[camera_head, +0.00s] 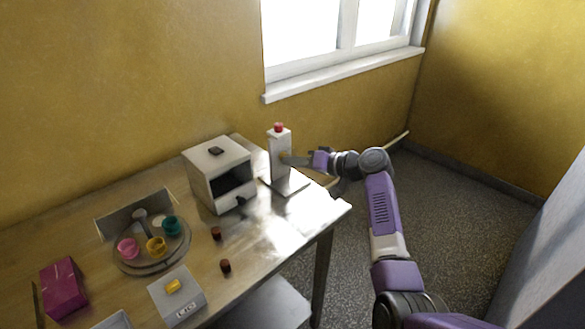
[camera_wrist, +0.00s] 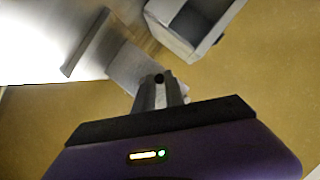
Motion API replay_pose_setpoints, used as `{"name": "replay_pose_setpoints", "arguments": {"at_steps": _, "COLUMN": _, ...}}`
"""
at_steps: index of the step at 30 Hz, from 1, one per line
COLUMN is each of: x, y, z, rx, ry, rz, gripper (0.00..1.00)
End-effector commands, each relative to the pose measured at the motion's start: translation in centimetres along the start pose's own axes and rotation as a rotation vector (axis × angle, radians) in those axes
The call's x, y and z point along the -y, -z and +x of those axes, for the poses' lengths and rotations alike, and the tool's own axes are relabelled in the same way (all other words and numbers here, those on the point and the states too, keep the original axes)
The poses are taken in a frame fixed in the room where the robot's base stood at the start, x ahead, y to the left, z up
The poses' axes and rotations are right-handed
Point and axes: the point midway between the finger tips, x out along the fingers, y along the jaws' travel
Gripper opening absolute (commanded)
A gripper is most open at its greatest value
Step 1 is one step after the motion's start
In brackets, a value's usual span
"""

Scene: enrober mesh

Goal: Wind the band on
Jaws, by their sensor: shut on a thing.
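A white upright post (camera_head: 279,150) with a red cap (camera_head: 279,127) stands on a flat base plate (camera_head: 290,187) near the table's right end. My gripper (camera_head: 287,159) reaches in from the right and is at the post's side. In the wrist view, my gripper (camera_wrist: 161,92) is shut on a small part at the post (camera_wrist: 131,66), with a dark round end showing between the fingers. The fingers hide most of that part. A white box (camera_head: 205,165) with a dark front opening stands left of the post; it also shows in the wrist view (camera_wrist: 172,32). I cannot make out a band.
A round tray (camera_head: 125,267) holds pink, yellow and teal cups. Two small brown pieces (camera_head: 216,233) lie in front of the white box. A grey box with a yellow switch (camera_head: 176,290) and a magenta box (camera_head: 63,287) are nearer. The window wall is behind.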

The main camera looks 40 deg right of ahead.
Motion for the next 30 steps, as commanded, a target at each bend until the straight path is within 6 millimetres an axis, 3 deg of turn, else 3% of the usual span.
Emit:
{"name": "replay_pose_setpoints", "arguments": {"at_steps": 15, "x": -0.6, "y": 0.8, "z": -0.3, "rx": 0.0, "ry": 0.149, "rz": 0.367, "gripper": 0.0}}
{"name": "replay_pose_setpoints", "arguments": {"at_steps": 30, "x": -0.7, "y": 1.1, "z": -0.5, "rx": -0.002, "ry": 0.192, "rz": 0.472, "gripper": 0.0}}
